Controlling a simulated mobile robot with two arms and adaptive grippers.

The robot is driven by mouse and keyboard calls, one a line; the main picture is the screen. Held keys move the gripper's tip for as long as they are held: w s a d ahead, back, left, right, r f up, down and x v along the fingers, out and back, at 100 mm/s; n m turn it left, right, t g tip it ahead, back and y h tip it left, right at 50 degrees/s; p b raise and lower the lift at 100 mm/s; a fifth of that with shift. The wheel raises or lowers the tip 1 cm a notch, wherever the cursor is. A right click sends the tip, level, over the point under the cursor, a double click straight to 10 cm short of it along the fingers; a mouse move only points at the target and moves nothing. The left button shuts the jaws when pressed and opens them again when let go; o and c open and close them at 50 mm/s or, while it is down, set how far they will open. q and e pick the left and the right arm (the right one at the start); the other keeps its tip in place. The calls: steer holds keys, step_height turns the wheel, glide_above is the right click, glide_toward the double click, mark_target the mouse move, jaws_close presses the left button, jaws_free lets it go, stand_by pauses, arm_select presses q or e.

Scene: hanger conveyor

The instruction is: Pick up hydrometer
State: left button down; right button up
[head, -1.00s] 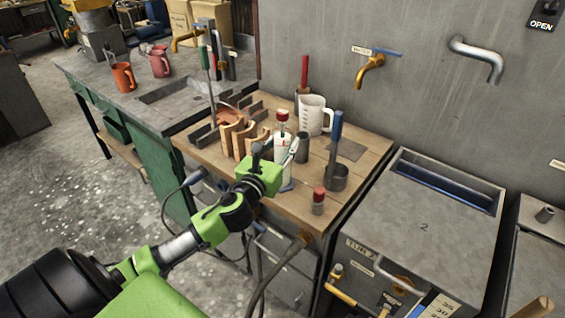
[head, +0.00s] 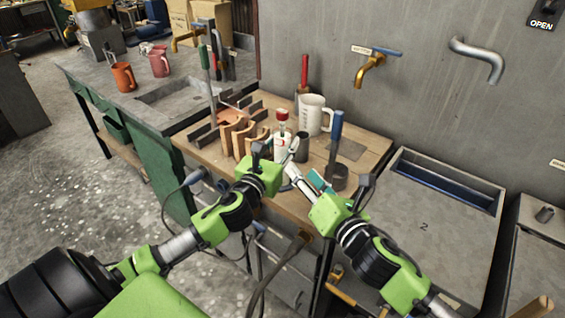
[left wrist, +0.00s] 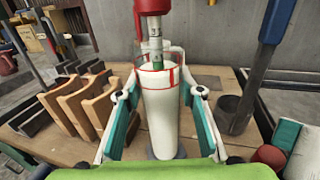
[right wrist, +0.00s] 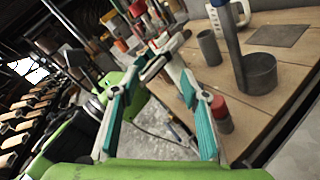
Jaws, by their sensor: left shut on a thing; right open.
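The hydrometer (left wrist: 156,52) is a clear tube with a scale and a red top. It stands upright in a white cylinder (left wrist: 159,115) with red markings, its lower part hidden inside. In the head view the hydrometer's red top (head: 282,114) shows above the bench. My left gripper (left wrist: 160,92) is shut on the white cylinder, with teal pads at both sides; it also shows in the head view (head: 281,150). My right gripper (head: 304,174) is open and empty, low and to the right of the cylinder; its spread fingers show in the right wrist view (right wrist: 158,90).
Curved wooden pieces (head: 238,135) stand left of the cylinder. A white jug (head: 314,113) is behind it. A blue-handled tool (head: 336,130) stands in a dark cup (right wrist: 258,75) to the right. A small red-lidded jar (right wrist: 221,114) is close to my right gripper.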

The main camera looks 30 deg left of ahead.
mark_target(285, 117)
step_height(285, 117, up, 8)
steer(key=w+n, duration=0.2)
steer(key=n, duration=0.5)
steer(key=shift+y, duration=0.5)
steer(key=x, duration=1.2)
steer(key=shift+s+a+r, duration=0.1)
steer(key=shift+s+r, duration=0.05)
steer(key=shift+s, duration=0.05)
jaws_close()
